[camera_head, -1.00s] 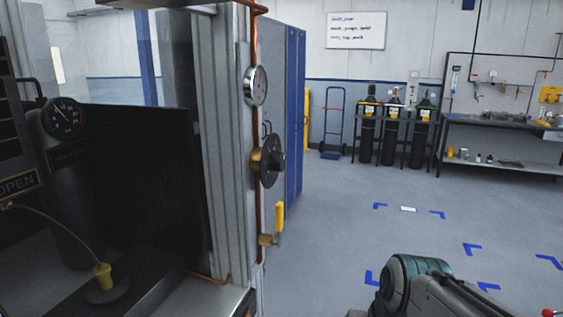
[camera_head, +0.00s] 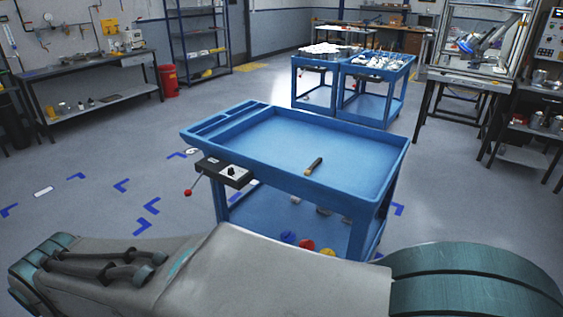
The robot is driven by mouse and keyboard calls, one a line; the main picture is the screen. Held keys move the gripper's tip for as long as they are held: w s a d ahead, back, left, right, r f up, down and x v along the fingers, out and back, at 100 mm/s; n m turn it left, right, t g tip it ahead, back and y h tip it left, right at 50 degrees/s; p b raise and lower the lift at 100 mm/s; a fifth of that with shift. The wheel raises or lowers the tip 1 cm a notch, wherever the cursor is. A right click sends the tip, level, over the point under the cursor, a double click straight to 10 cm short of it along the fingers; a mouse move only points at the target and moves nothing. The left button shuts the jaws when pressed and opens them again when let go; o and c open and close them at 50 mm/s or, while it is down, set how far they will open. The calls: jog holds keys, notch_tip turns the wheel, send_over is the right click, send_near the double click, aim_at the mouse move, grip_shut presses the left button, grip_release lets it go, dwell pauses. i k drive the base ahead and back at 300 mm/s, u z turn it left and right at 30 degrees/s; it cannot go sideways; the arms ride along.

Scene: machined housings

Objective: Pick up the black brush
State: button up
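A small dark stick-like object with a pale tan end, which looks like the black brush (camera_head: 314,165), lies on the top tray of a blue cart (camera_head: 240,160). It lies slightly right of the tray's middle, with bare tray around it. My arm crosses the bottom of the view, in front of the cart. My gripper is not in view, so its state and its place relative to the brush do not show.
A black control box (camera_head: 226,172) with a red-tipped lever sticks out from the cart's near left side. Coloured items lie on its lower shelf. More blue carts (camera_head: 374,80) stand behind. A workbench (camera_head: 95,90) and red bin (camera_head: 168,81) stand left. Floor left of the cart is clear.

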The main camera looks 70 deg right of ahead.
aim_at(308, 171)
jog(key=z, duration=2.05)
jog(key=i, duration=0.75)
jog(key=u, duration=0.45)
jog(key=i, duration=0.8)
jog(key=z, duration=0.7)
jog(key=i, duration=0.6)
jog(key=z, duration=0.55)
